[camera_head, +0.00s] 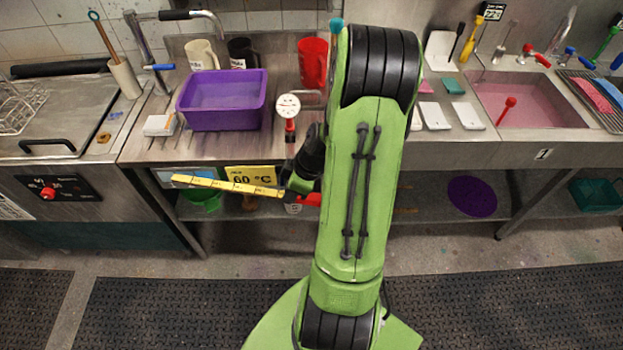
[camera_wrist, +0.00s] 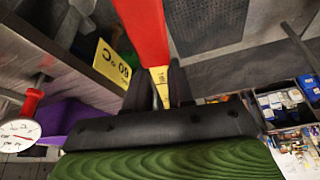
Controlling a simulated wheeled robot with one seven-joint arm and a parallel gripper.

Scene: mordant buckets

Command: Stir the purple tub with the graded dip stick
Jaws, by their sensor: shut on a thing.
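The purple tub (camera_head: 222,126) stands on the counter at the left and holds a greyish-purple liquid. Part of it shows at the left of the wrist view (camera_wrist: 62,116). The graded dip stick (camera_head: 225,186) is a yellow marked strip with a red handle. My gripper (camera_head: 298,182) is shut on the stick near where strip and handle meet. The stick lies roughly level in front of the counter edge, below and apart from the tub, its yellow end pointing left. In the wrist view the red handle (camera_wrist: 146,32) rises between my fingertips (camera_wrist: 157,88).
A dial thermometer (camera_head: 288,107) stands right of the tub. Beige (camera_head: 201,54), black (camera_head: 241,53) and red (camera_head: 312,62) jugs stand behind. A white block (camera_head: 159,125) lies left. A yellow 60 °C sign (camera_head: 254,178) hangs at the counter front. A pink-filled sink (camera_head: 525,98) is at right.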

